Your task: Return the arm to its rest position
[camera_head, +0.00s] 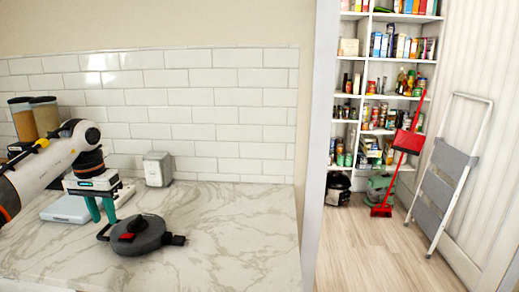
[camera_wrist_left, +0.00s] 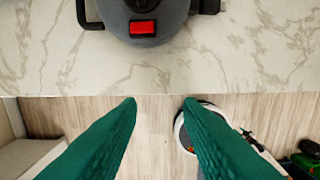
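My left arm comes in from the left over the marble counter (camera_head: 220,215) in the head view. Its left gripper (camera_head: 103,216) points down with teal fingers, beside a dark grey lidded pot (camera_head: 152,239) with black handles and a red button. In the left wrist view the left gripper (camera_wrist_left: 159,103) is open, with a clear gap and nothing between the fingertips. The pot (camera_wrist_left: 165,35) shows at the top of that view, apart from the fingers. My right gripper is in neither view.
A silver toaster-like box (camera_head: 158,169) stands by the tiled wall, and a flat pale appliance (camera_head: 66,209) lies behind the gripper. Tall canisters (camera_head: 45,117) stand at the left. The counter's right part is clear. Beyond are pantry shelves, a red broom (camera_head: 383,209) and a folded stepladder (camera_head: 440,185).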

